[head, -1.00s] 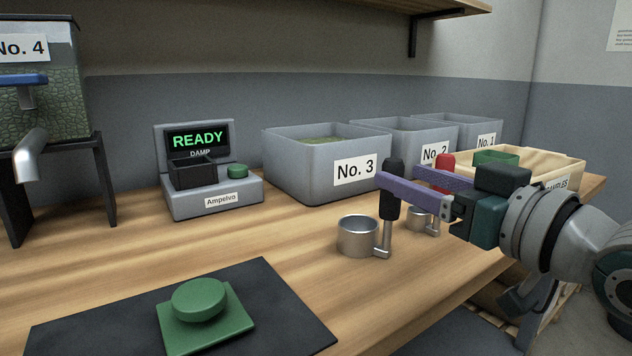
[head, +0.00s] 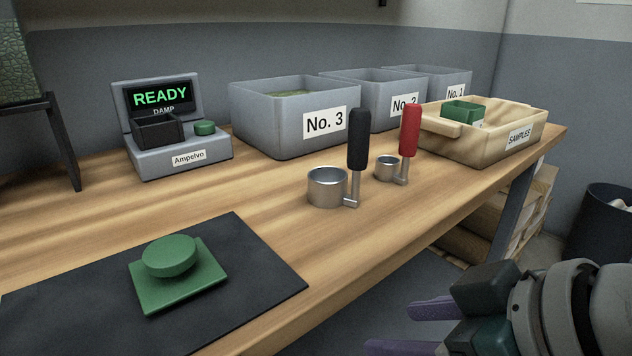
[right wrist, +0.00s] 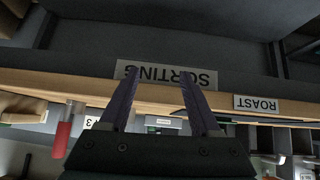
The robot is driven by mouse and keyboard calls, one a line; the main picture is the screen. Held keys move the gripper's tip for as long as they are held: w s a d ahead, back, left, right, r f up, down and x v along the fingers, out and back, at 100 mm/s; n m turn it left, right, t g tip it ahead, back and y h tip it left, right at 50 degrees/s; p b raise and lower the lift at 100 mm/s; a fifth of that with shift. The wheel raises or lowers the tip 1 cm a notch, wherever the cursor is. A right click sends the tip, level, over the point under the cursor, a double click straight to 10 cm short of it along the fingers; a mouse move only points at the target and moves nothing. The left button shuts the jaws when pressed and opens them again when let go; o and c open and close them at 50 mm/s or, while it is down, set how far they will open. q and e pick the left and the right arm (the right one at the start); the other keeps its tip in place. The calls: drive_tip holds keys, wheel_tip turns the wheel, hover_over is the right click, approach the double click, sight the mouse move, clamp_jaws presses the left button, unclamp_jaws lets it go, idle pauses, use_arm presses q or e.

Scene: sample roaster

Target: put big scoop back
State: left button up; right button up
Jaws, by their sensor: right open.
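The big scoop, with a black handle (head: 358,138) and a wide steel cup (head: 327,188), stands on the wooden table with its handle upright. It is in front of the box labelled No. 3. A smaller scoop with a red handle (head: 409,130) stands to its right; its red handle also shows in the right wrist view (right wrist: 63,136). My right gripper (head: 392,330) is open and empty, low at the right, off the table's front edge and clear of both scoops. It also shows open in the right wrist view (right wrist: 158,78). My left gripper is out of view.
Grey boxes No. 3 (head: 270,118), No. 2 and No. 1 stand behind. A wooden SAMPLES tray (head: 487,147) holds a green container. The Ampelvo device (head: 180,160) reads READY. A dark mat (head: 262,272) bears a green pad. A dark bin (head: 597,225) stands beyond the table's right end.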

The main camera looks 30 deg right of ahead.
drive_tip(key=s+a+f+g, duration=0.1)
drive_tip(key=s+g, duration=0.1)
drive_tip(key=s, duration=0.2)
drive_tip(key=s+a+f+n+g, duration=0.1)
drive_tip(key=s+a+g, duration=0.1)
drive_tip(key=s+g, duration=0.1)
drive_tip(key=shift+s+a+f, duration=0.3)
drive_tip(key=shift+s, duration=0.15)
